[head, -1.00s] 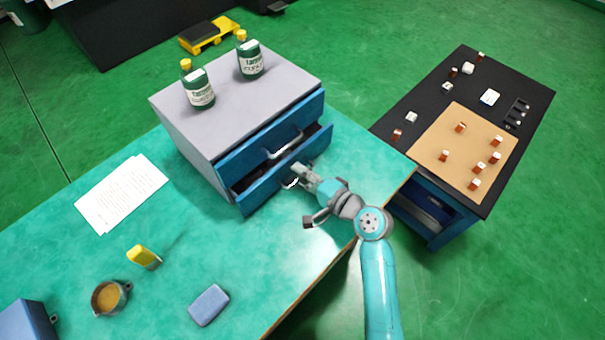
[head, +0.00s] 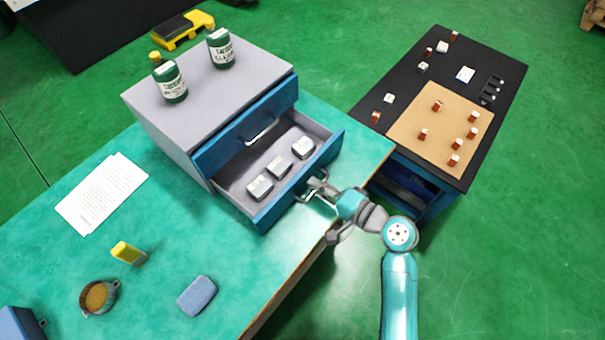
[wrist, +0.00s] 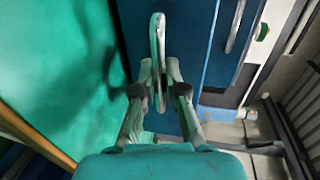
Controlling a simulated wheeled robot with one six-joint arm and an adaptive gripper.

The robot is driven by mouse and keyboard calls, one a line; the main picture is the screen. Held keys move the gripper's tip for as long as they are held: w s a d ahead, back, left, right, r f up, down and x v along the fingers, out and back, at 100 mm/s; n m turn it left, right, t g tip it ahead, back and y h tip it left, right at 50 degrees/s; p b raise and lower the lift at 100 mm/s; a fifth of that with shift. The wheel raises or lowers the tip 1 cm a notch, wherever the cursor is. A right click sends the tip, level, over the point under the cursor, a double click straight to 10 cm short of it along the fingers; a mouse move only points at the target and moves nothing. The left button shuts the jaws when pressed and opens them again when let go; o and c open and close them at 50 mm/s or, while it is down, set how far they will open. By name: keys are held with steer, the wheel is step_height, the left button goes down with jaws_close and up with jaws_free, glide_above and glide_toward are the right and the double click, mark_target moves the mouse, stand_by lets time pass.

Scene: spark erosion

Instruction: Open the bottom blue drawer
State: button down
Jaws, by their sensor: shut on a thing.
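The bottom blue drawer (head: 266,215) of the grey cabinet (head: 160,142) stands pulled well out over the table. Several small grey-white blocks (head: 279,166) lie inside it. My gripper (head: 318,189) is at the drawer's front. In the wrist view my gripper (wrist: 161,92) is shut on the drawer's metal handle (wrist: 157,40), with one finger on each side of it. The top blue drawer (head: 225,146) is shut, and its handle (head: 262,131) is free.
Two green bottles (head: 221,50) stand on the cabinet. Papers (head: 102,194), a yellow-topped item (head: 127,253), a cup (head: 99,297) and a blue block (head: 197,295) lie on the green table (head: 160,305). A black-topped cart (head: 405,75) stands to the right.

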steer(key=shift+s+d, duration=0.3)
steer(key=shift+d, duration=0.1)
steer(key=c, duration=1.2)
jaws_free()
steer(key=v, duration=1.2)
steer(key=shift+f, duration=0.1)
